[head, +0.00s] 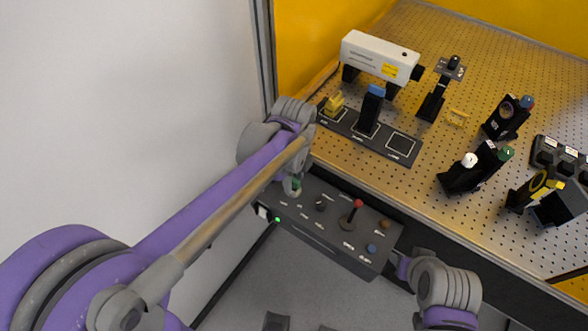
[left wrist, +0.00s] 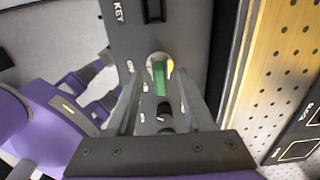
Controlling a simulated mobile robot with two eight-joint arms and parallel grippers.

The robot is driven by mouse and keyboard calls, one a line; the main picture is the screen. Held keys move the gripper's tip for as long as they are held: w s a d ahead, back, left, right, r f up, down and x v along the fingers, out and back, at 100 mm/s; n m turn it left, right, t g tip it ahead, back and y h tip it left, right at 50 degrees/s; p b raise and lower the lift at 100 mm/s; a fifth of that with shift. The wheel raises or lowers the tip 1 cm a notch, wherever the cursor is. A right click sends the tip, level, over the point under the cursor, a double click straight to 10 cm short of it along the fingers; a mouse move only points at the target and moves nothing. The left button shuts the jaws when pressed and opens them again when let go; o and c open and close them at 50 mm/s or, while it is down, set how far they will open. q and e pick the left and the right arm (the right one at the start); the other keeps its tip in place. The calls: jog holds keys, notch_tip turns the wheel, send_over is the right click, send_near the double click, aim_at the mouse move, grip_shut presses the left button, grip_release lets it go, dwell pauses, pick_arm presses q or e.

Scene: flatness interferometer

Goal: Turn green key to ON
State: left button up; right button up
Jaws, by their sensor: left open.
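The green key (head: 296,184) is at the left end of the dark control panel (head: 325,240), partly hidden by my left arm. In the left wrist view the green key (left wrist: 160,79) stands in a round, pale switch on the panel, beside printed labels too small to read. My left gripper (head: 291,188) is at the key. In the left wrist view its two fingers are open, one on each side of the key, with gaps showing. My right arm (head: 440,285) is at the panel's right end; its fingers cannot be made out.
The panel also has a dark knob (head: 321,204), a red-topped lever (head: 357,204), a blue knob (head: 371,248), a brass-coloured knob (head: 385,224) and a lit green light (head: 277,219). A perforated optical table (head: 440,130) with a white instrument (head: 377,55) lies behind.

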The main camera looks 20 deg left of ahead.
pick_arm(q)
jog(key=shift+f, duration=0.4)
jog(key=shift+c, duration=0.3)
grip_shut()
jog(key=shift+n, duration=1.2)
jog(key=shift+n, duration=1.2)
